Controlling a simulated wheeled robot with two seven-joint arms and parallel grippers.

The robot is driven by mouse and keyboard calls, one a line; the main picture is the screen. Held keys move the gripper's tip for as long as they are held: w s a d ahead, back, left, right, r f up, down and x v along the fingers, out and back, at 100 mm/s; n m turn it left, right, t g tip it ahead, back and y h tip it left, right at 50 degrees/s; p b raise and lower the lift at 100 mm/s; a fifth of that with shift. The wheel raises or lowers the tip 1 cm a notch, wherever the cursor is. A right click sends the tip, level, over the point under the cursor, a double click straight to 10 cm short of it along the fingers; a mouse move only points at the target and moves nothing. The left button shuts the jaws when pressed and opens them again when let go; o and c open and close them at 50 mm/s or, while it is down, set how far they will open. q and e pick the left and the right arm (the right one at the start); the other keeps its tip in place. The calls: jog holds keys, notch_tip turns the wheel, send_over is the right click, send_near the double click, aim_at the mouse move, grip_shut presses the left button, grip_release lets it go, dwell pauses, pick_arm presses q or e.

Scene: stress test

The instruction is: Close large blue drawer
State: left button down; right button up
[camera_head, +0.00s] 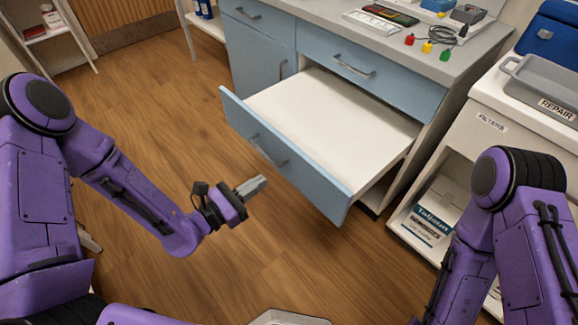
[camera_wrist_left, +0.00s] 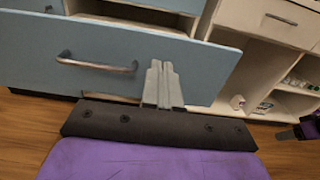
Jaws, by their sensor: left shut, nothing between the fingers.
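The large blue drawer (camera_head: 270,155) is pulled far out of the cabinet in the head view, its white inside empty. Its blue front has a metal bar handle (camera_head: 267,152). My left gripper (camera_head: 257,184) is shut and empty, in front of the drawer front and a little below the handle in the picture. In the left wrist view the shut fingers (camera_wrist_left: 161,82) overlap the drawer front (camera_wrist_left: 205,68), to the right of the handle (camera_wrist_left: 97,65). I cannot tell whether they touch it. My right gripper is not in view; only part of that arm shows.
A shut upper drawer (camera_head: 375,75) sits above the open one. The counter holds a cable with coloured plugs (camera_head: 428,46). A white cart (camera_head: 470,140) with a grey tray (camera_head: 540,85) stands at the right. The wooden floor (camera_head: 150,110) at left is clear.

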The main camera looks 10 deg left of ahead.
aim_at(299, 156)
pick_arm(q)
jog(key=x, duration=1)
jog(key=shift+w+d, duration=0.3)
jog(key=shift+d, duration=0.1)
